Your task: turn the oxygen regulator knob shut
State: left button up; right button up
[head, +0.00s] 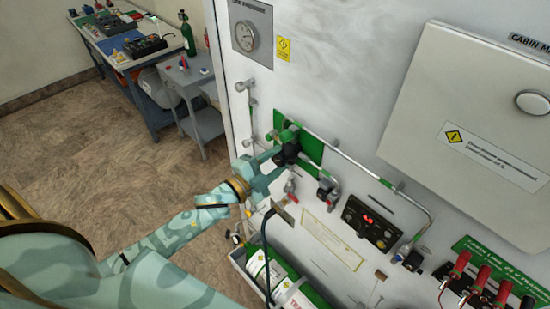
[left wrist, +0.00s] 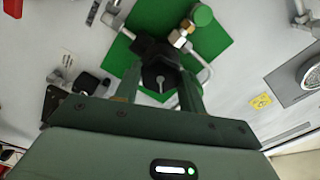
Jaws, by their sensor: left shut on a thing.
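The oxygen regulator knob (head: 287,154) is black and sits in front of a green backing plate (head: 312,149) on the white wall panel. My left gripper (head: 278,159) reaches it from the left and is shut on it. In the left wrist view the black knob (left wrist: 160,75) lies between the two fingers (left wrist: 160,90), with the green plate (left wrist: 228,50) behind. Brass fittings and a green cap (left wrist: 202,15) show beside the knob. The fingers hide part of the knob, and I cannot read its turn position. My right gripper is not in view.
A pipe (head: 345,155) runs right from the plate. A round gauge (head: 245,37) is above, and a red-lit box (head: 370,222) is lower right.

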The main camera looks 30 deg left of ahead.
pick_arm(q)
jog(key=n, duration=0.4)
jog(key=shift+n, duration=0.3)
jog(key=shift+a+n, duration=0.1)
jog(key=shift+n, duration=2.4)
jog(key=o, duration=1)
jog(key=shift+c, duration=0.2)
jog(key=b+v, duration=0.3)
jog(key=v, duration=1.3)
jog(key=shift+b, duration=0.3)
jog(key=shift+s+a+f, duration=0.1)
jog(key=shift+f, duration=0.05)
